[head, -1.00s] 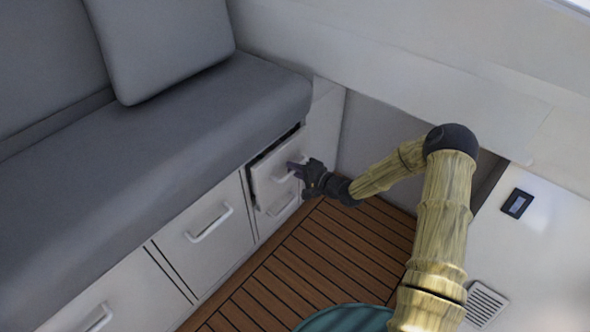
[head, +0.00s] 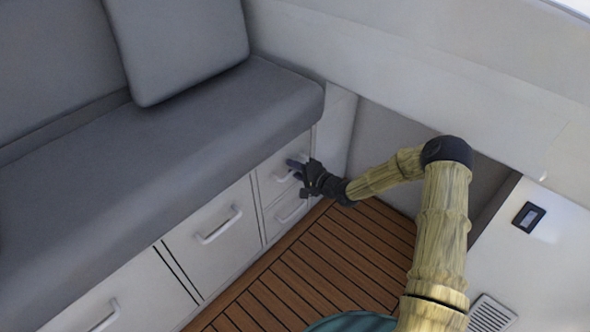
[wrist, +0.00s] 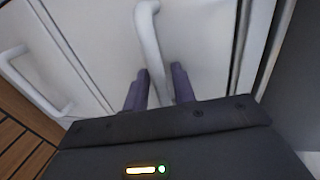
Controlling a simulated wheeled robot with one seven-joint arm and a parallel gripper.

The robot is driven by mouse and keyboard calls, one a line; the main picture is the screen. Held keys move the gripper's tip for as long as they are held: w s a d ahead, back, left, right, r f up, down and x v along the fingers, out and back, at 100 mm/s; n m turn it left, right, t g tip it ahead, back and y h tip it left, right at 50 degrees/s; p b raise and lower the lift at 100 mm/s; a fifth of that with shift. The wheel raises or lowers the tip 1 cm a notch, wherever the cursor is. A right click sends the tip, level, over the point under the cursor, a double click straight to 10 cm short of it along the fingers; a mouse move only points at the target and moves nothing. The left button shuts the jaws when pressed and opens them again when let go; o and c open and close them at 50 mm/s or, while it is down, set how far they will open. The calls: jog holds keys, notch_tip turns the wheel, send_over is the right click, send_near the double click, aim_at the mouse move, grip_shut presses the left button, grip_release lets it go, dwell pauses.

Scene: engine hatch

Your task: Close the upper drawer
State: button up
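The upper drawer (head: 272,172) is the top one of two small white drawers under the right end of the bench. Its front looks flush with the cabinet face, and I see no gap around it. Its white bar handle shows in the wrist view (wrist: 148,38). My gripper (head: 293,168) is at this drawer front. In the wrist view its two dark fingers (wrist: 159,72) stand apart, one on each side of the handle's near end. They do not look clamped on it. The gripper hides part of the handle in the head view.
A lower drawer (head: 288,212) sits directly below, and a wider drawer (head: 215,236) is to the left; both look shut. The grey bench cushion (head: 170,140) overhangs above. The slatted wooden floor (head: 300,268) in front is clear.

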jog(key=shift+r, duration=0.25)
jog(key=p+v, duration=0.6)
jog(key=v, duration=1.1)
jog(key=shift+d+f, duration=0.2)
